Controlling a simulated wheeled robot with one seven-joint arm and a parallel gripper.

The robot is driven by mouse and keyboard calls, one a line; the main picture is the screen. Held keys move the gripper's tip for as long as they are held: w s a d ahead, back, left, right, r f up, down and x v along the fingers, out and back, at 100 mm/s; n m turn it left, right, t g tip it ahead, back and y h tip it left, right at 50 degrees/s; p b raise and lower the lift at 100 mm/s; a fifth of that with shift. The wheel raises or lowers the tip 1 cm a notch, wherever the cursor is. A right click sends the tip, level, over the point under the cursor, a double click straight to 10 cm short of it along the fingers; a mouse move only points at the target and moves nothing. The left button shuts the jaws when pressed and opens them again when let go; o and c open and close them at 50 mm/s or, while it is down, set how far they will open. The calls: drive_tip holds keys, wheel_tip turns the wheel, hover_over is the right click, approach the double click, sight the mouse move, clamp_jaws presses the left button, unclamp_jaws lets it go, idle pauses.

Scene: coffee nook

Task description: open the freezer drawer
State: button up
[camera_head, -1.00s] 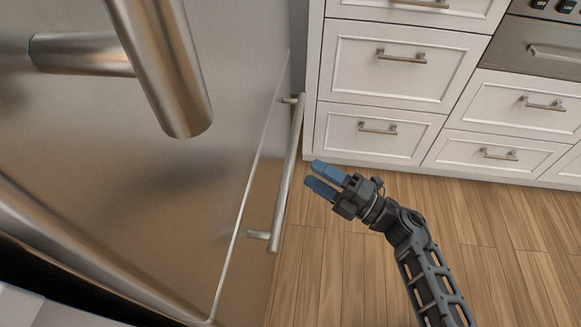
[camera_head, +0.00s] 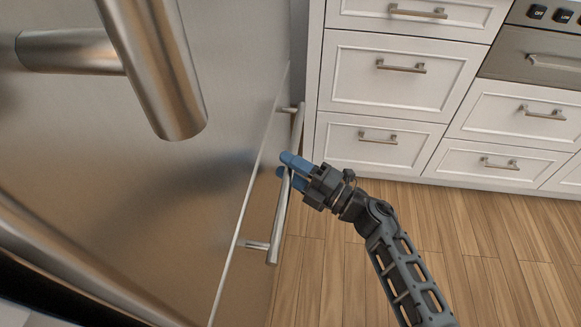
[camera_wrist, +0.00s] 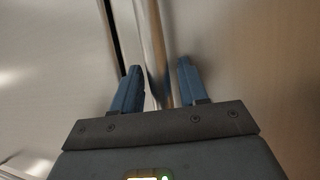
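The freezer drawer (camera_head: 262,215) is the lower steel front of the fridge, in the left half of the head view. Its long bar handle (camera_head: 278,225) runs along the drawer's top edge and also shows in the wrist view (camera_wrist: 153,40). My gripper (camera_head: 287,167) is at the middle of the bar, with blue fingers reaching around it. In the wrist view my gripper (camera_wrist: 160,80) is open, one finger on each side of the bar. The bar lies nearer the left finger. The far fingertip is partly hidden behind the bar in the head view.
A thick steel handle (camera_head: 165,75) of the upper fridge door juts out at top left. White cabinet drawers (camera_head: 385,85) with bar pulls and a steel oven front (camera_head: 535,55) stand behind. The wood floor (camera_head: 480,240) at right is clear.

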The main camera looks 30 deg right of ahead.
clamp_jaws()
drive_tip(key=shift+d, duration=0.15)
idle(0.4)
